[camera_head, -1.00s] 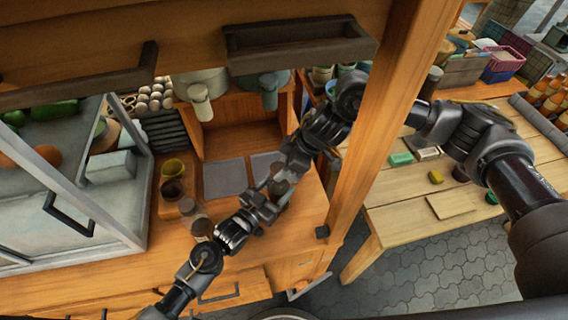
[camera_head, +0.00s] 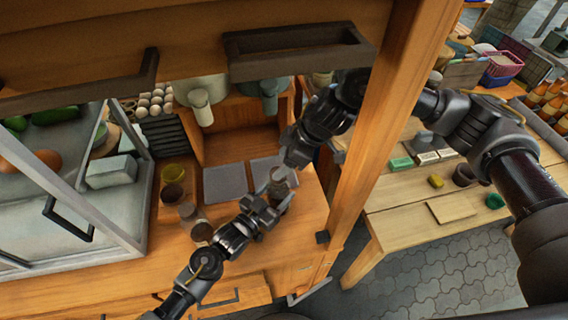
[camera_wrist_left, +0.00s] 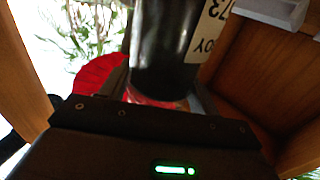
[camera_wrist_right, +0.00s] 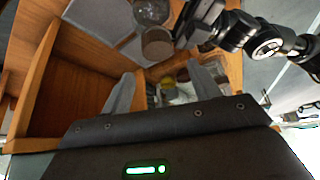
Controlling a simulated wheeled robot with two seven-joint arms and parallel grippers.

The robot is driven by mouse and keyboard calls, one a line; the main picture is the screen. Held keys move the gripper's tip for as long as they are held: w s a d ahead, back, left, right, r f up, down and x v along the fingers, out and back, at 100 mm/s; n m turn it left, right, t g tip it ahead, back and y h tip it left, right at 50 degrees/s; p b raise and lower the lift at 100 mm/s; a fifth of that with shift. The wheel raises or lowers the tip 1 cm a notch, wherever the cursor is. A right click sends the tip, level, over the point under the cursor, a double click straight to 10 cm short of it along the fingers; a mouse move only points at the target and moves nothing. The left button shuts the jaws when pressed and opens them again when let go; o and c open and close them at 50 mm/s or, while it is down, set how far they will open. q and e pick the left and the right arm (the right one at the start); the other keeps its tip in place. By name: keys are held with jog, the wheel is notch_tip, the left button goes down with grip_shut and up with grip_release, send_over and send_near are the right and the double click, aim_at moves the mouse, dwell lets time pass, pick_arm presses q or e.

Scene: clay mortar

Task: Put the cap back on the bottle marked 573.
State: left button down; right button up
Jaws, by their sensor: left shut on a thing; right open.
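My left gripper (camera_head: 275,203) is shut on a dark bottle (camera_head: 280,187) above the right part of the wooden counter. In the left wrist view the bottle (camera_wrist_left: 168,45) fills the upper middle, with a white label (camera_wrist_left: 208,30) showing "73" and "OY"; the rest of the label is out of view. My right gripper (camera_head: 284,170) is open, close to the bottle's upper end; whether they touch cannot be told. In the right wrist view its fingers (camera_wrist_right: 163,92) are spread with nothing visible held between them. I cannot make out a loose cap.
Several jars and cups (camera_head: 187,212) stand on the counter left of my left gripper. Two grey mats (camera_head: 225,180) lie behind. A wooden post (camera_head: 375,130) stands right of my grippers. A side table (camera_head: 400,225) holds blocks, a board and a dark cup (camera_head: 464,175).

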jog(key=o, duration=0.6)
jog(key=v, duration=1.2)
jog(key=shift+d, duration=0.1)
pick_arm(q)
jog(key=shift+c, duration=1.4)
grip_release()
pick_arm(e)
jog(key=shift+f, duration=0.1)
pick_arm(q)
jog(key=shift+s+a+f, duration=0.15)
jog(key=shift+s+a, duration=0.1)
jog(key=shift+s, duration=0.05)
jog(key=b+v, duration=0.3)
jog(key=v, duration=0.7)
pick_arm(e)
jog(key=shift+f, duration=1.45)
